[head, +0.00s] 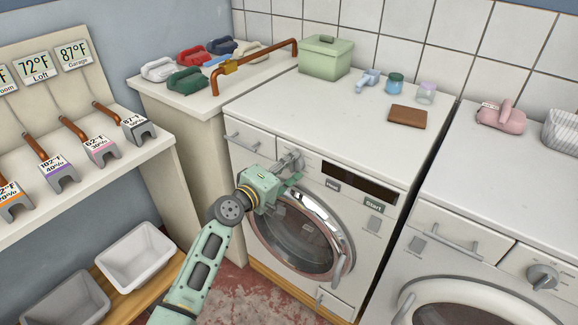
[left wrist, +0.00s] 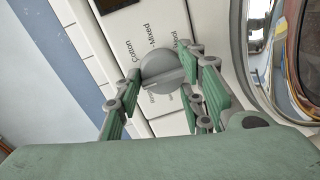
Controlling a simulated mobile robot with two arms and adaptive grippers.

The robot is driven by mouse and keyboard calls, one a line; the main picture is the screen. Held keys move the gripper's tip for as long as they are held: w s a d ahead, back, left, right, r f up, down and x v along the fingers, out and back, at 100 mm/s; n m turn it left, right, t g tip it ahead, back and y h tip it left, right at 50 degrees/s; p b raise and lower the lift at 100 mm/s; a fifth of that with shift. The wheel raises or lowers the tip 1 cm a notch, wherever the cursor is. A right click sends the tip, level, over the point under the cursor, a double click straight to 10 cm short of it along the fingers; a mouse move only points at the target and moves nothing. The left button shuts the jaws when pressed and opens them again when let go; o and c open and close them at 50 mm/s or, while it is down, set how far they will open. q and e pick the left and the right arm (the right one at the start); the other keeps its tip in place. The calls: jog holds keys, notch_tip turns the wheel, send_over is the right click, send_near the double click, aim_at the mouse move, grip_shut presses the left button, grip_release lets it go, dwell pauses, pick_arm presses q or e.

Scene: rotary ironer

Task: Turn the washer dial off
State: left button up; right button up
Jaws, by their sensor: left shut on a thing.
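The washer (head: 325,115) is white with a round glass door, a drawer at upper left and a dark display. Its grey round dial (head: 291,160) sits between the drawer and the display. My left gripper (head: 284,178) is at the dial. In the left wrist view the dial (left wrist: 163,72) sits between the green fingers (left wrist: 160,92), and the gripper is shut on it. Printed labels such as Cotton and Mixed show around the dial. Some labels are hidden by the fingers, and the dial's exact setting is hard to read. My right gripper is not in view.
A second white machine (head: 485,220) with its own dial (head: 543,276) stands at right. On the washer top are a green box (head: 325,57), a brown wallet (head: 407,117) and small jars (head: 395,83). A shelf (head: 120,180) is at left. The round door (head: 300,235) lies just below the gripper.

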pick_arm(q)
jog(key=shift+w+r, duration=0.1)
jog(key=shift+r, duration=0.35)
jog(key=o, duration=1)
jog(key=shift+o, duration=0.5)
jog(key=shift+f, duration=0.2)
jog(key=shift+f, duration=0.1)
jog(key=v, duration=1.2)
